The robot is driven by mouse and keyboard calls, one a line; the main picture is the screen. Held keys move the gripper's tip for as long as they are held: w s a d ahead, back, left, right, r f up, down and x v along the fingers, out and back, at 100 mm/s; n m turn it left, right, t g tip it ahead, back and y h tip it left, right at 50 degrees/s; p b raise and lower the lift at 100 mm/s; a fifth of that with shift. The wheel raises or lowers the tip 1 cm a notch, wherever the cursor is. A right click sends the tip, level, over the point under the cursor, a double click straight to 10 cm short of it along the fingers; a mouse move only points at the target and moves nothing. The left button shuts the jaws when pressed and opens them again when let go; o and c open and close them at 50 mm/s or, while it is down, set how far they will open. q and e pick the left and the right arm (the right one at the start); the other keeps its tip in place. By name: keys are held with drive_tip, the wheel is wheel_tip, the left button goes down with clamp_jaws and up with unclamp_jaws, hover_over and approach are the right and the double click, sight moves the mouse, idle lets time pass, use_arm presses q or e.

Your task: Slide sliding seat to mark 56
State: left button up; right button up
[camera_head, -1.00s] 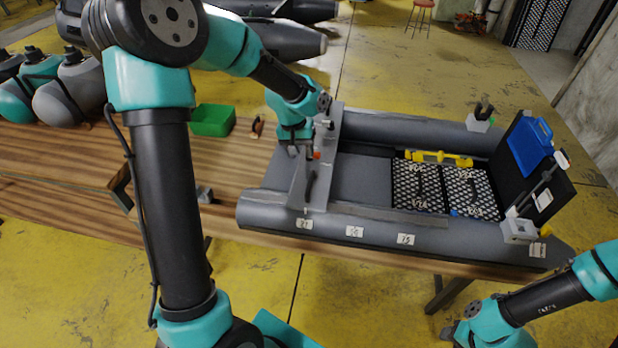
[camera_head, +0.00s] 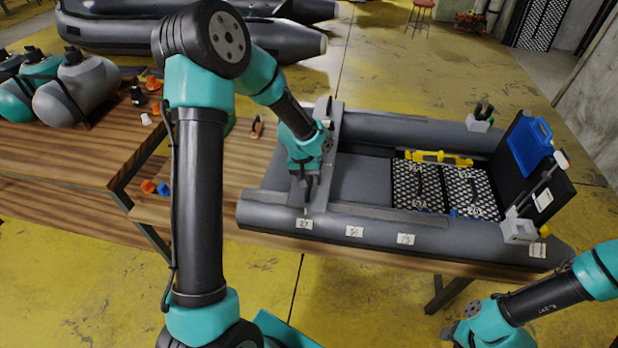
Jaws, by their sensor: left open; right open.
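The inflatable boat (camera_head: 385,128) lies on the wooden table, with its dark grey tubes running left to right. The sliding seat (camera_head: 335,112) is a grey plank across the boat near its left end, in line with the leftmost white label (camera_head: 304,224). The middle label (camera_head: 354,231), which seems to read 56, is right of the seat; another label (camera_head: 406,239) is further right. My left gripper (camera_head: 308,184) points down over the near half of the seat and is open; its fingers partly hide the handle there, and contact cannot be told. My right gripper (camera_head: 449,332) is open, low at the right, away from the boat.
Black patterned floor panels (camera_head: 418,186), a yellow tool (camera_head: 438,157) and an upright blue case (camera_head: 530,145) fill the boat's right part. The boat floor (camera_head: 362,178) just right of the seat is clear.

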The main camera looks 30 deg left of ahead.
use_arm(q)
clamp_jaws()
idle(0.3)
drive_tip(key=w+d, duration=0.1)
drive_tip(key=d, duration=0.4)
drive_tip(key=w+d, duration=0.2)
drive_tip(key=d, duration=0.3)
drive_tip(key=w+d, duration=0.2)
drive_tip(key=d, duration=0.3)
drive_tip(key=shift+w, duration=0.25)
unclamp_jaws()
